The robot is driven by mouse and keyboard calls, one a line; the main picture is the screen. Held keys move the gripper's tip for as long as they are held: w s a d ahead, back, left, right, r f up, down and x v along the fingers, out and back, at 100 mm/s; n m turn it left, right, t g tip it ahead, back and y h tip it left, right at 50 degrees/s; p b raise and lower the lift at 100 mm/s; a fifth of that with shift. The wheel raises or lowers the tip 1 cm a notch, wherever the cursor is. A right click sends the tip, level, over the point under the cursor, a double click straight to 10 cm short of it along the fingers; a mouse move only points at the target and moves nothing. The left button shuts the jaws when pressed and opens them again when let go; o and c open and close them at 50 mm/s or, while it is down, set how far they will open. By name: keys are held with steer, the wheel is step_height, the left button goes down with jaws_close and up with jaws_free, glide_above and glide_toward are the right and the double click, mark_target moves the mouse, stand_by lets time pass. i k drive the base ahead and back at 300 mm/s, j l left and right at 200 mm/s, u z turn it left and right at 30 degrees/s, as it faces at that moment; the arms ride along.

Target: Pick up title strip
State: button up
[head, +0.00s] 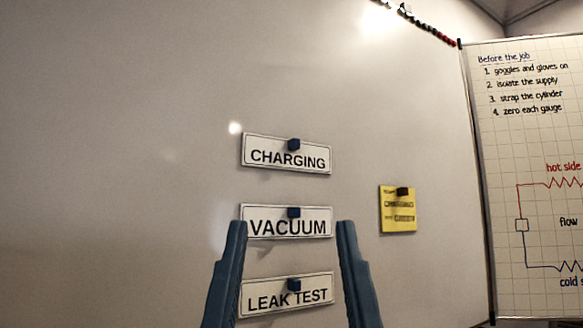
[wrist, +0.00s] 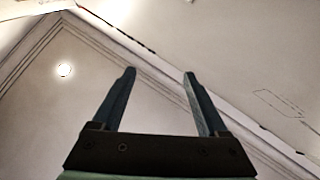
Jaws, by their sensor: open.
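Three white title strips are on the whiteboard, one above another, each with a dark blue block on it. The top strip reads CHARGING (head: 275,157), the middle one VACUUM (head: 265,228), the bottom one LEAK TEST (head: 265,299). My gripper (head: 292,226) is open in the head view, its blue fingers on either side of the VACUUM and LEAK TEST strips in the picture. How far it is from the board I cannot tell. In the wrist view my gripper (wrist: 160,75) is open and empty, and no strip shows between the fingers.
A yellow note (head: 397,209) with a dark block is on the whiteboard (head: 110,130) to the right of the strips. A gridded flip chart (head: 535,140) stands at the right edge. The whiteboard left of the strips is bare.

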mark_target(260, 151)
steer(key=i+l+u, duration=0.1)
steer(key=l, duration=0.2)
steer(key=i+l+u, duration=0.1)
steer(key=l, duration=0.25)
steer(key=i+l+u, duration=0.1)
steer(key=i+l, duration=0.3)
steer(key=l, duration=0.3)
steer(key=i+l+u, duration=0.15)
steer(key=l, duration=0.2)
